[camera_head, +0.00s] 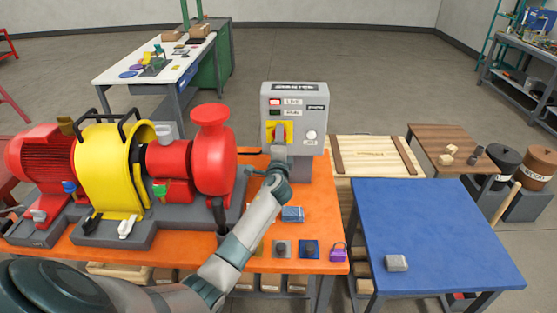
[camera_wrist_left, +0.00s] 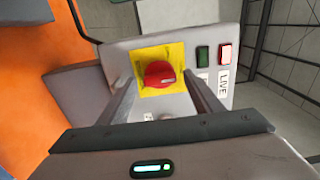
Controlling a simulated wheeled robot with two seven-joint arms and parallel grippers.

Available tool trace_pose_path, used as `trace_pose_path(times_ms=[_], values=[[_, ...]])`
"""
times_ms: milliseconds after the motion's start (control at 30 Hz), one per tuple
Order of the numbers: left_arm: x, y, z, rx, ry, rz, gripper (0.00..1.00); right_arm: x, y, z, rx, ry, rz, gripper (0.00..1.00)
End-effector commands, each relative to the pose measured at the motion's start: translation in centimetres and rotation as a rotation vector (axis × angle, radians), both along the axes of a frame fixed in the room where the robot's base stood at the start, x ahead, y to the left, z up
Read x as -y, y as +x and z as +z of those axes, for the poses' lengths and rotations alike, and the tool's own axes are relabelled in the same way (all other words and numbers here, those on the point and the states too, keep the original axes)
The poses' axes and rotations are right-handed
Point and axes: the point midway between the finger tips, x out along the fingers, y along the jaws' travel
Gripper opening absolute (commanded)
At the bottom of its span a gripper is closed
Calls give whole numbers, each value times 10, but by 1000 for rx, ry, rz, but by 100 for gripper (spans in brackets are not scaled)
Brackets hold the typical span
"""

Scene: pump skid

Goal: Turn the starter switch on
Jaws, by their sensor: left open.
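The starter box (camera_head: 311,104) is a grey cabinet standing at the back right of the orange bench. On its front is a red rotary switch (camera_wrist_left: 159,74) on a yellow plate (camera_wrist_left: 175,53). My left gripper (camera_wrist_left: 158,85) is open, with one finger on each side of the red knob and apart from it. In the head view my left arm reaches up to the box and its gripper partly covers the knob and the yellow plate (camera_head: 288,129). A red lamp (camera_wrist_left: 225,53) marked LIVE and a dark green lamp (camera_wrist_left: 203,55) are beside the plate. My right gripper is not in view.
A red and yellow pump set (camera_head: 110,165) fills the left of the orange bench (camera_head: 310,230). A purple padlock (camera_head: 338,254) and small blocks lie near its front edge. A blue table (camera_head: 440,225) stands to the right, mostly clear, with a grey block (camera_head: 397,263).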

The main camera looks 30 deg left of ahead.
Motion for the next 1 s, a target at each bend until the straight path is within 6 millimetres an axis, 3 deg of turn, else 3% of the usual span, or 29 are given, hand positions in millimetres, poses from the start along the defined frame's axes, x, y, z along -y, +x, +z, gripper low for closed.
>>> trace_pose_path(times_ms=[367,1000], values=[[23,-35,-4,0,-1,-3,59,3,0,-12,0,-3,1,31],[80,-130,-3,-2,-1,-2,59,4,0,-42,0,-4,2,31]])
